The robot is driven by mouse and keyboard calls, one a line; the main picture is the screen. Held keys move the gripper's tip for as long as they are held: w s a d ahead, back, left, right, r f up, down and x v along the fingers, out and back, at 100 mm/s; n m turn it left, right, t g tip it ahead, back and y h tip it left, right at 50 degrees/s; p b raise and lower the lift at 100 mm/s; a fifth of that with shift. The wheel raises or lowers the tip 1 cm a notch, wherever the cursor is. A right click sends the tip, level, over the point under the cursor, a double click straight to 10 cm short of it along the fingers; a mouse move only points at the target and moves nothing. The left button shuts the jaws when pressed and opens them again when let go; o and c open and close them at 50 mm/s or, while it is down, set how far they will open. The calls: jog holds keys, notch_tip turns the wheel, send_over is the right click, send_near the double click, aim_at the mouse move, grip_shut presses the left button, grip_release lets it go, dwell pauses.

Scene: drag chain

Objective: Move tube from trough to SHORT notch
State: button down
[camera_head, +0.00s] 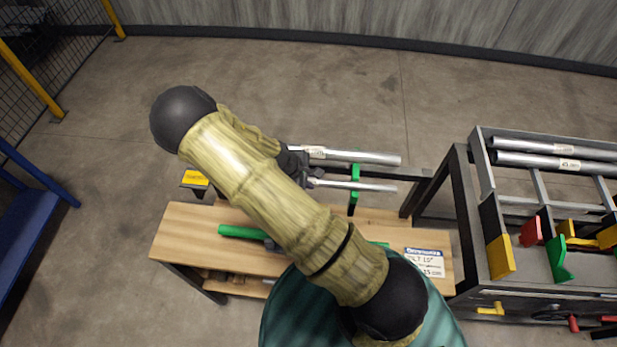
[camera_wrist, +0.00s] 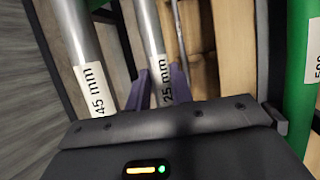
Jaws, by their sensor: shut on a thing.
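My gripper (camera_head: 308,181) is shut on a thin silver tube (camera_head: 360,186) at the back edge of the wooden bench. In the wrist view, the purple fingers (camera_wrist: 161,88) flank this tube, whose white label reads 25 mm (camera_wrist: 168,92). The tube extends right, past a green upright bracket (camera_head: 354,192); I cannot tell whether it rests in it. A thicker silver tube (camera_head: 365,157), labelled 45 mm in the wrist view (camera_wrist: 88,80), lies parallel behind it. My arm hides part of the bench. I cannot tell which support is the SHORT notch.
A green tube (camera_head: 240,231) lies on the wooden bench (camera_head: 190,240), and a yellow bracket (camera_head: 195,179) stands at its back left. A printed sign (camera_head: 424,263) lies at the right. A metal rack (camera_head: 480,170) with silver tubes and coloured notches stands further right.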

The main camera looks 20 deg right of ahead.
jog(key=c, duration=1.1)
grip_release()
jog(key=shift+c, duration=0.2)
jog(key=b+v, duration=0.2)
jog(key=v, duration=1.5)
jog(key=shift+r, duration=0.2)
jog(key=shift+a, duration=0.1)
jog(key=s+d+r+m+t+y, duration=0.1)
jog(key=s+d+r+m+y, duration=0.4)
jog(key=s+d+r+m, duration=0.3)
jog(key=s+m, duration=0.3)
jog(key=m, duration=0.1)
jog(key=shift+m, duration=0.4)
